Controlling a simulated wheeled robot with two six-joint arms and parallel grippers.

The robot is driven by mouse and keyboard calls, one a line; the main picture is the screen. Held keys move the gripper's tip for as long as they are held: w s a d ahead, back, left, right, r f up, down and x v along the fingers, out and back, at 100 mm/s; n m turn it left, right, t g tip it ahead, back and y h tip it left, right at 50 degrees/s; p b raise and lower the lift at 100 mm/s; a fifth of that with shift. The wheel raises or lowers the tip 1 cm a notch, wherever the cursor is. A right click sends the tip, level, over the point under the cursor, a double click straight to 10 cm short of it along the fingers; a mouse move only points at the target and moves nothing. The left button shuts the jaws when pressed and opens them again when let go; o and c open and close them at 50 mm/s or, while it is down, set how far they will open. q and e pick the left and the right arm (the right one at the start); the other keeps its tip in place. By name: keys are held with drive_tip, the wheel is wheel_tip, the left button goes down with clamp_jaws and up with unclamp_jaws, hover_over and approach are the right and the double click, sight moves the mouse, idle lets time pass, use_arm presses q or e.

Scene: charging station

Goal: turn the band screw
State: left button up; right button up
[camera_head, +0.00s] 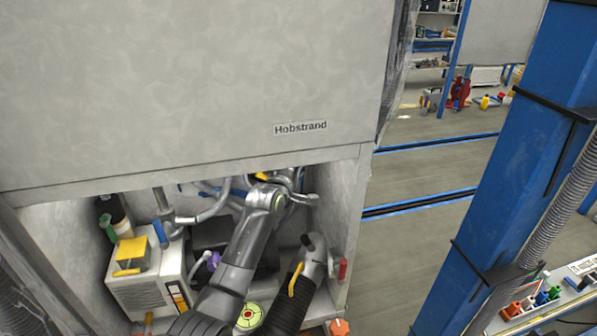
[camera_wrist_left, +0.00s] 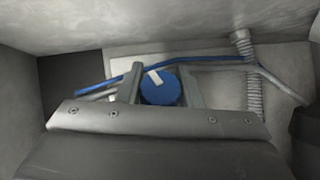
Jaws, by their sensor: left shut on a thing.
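In the left wrist view a round blue knob (camera_wrist_left: 160,91) with a white mark, which looks like the band screw, sits between the two fingers of my left gripper (camera_wrist_left: 161,84). A blue band (camera_wrist_left: 215,60) runs out to both sides of it. The fingers are shut on the knob from left and right. In the head view my left arm reaches up into the open bay, and the left gripper (camera_head: 286,179) is at its back, under the cabinet's lower edge. The knob cannot be made out there. My right gripper is not seen.
The grey cabinet (camera_head: 200,80) labelled Hobstrand hangs over the bay. A pale box (camera_head: 148,290) with yellow parts stands at the bay's left. A black hose-like part with a yellow handle (camera_head: 295,279) stands right of my arm. Grey pipes (camera_head: 211,210) run behind.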

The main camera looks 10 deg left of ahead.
use_arm(q)
drive_tip(key=shift+f, duration=0.1)
drive_tip(key=o, duration=1)
drive_tip(key=shift+c, duration=0.2)
drive_tip(key=shift+s, duration=0.1)
drive_tip(key=b+v, duration=0.2)
drive_tip(key=v, duration=1.5)
drive_tip(key=shift+b, duration=0.3)
drive_tip(key=shift+s+a, duration=0.1)
